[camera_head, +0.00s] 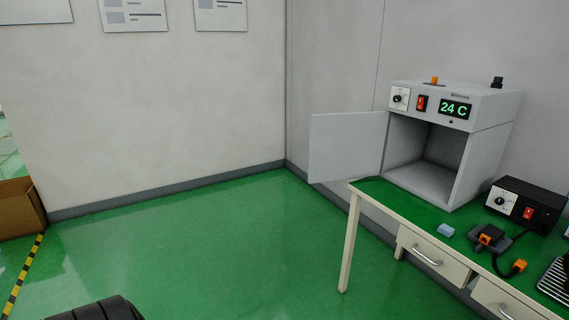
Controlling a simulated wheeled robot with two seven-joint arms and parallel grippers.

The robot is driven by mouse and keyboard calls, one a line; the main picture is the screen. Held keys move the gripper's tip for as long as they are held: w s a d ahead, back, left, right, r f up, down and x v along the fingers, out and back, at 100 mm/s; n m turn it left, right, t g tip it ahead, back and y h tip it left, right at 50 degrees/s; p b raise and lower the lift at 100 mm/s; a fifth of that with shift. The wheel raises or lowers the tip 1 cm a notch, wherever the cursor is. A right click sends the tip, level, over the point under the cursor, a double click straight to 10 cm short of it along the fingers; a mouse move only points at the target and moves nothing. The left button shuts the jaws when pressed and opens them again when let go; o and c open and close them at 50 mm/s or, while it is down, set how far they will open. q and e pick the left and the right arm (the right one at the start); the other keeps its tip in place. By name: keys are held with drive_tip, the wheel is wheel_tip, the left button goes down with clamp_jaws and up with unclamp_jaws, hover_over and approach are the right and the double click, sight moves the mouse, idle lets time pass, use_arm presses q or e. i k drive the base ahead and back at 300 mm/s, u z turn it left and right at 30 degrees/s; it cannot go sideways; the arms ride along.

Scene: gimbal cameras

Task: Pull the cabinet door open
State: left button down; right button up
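The cabinet (470,115) is a white box with a dial, a red switch and a green "24 C" display on its upper panel. It stands on the green-topped table at the right. Its door (346,146) is swung wide open to the left, past the table's left edge. The inside (432,150) shows and looks empty. No handle can be made out on the door face in view. Neither of my grippers is in view.
The table (391,192) has drawers (432,255) in front. On it are a black power box (525,204), a small blue block (446,230) and a dark device with orange connectors (490,238). A cardboard box (20,208) stands at left. The green floor (215,250) is clear.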

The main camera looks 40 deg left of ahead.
sight(343, 146)
drive_tip(key=k, duration=0.45)
drive_tip(key=u, duration=1.1)
drive_tip(key=i, duration=1.35)
drive_tip(key=z, duration=0.75)
drive_tip(key=i, duration=0.4)
drive_tip(key=z, duration=0.4)
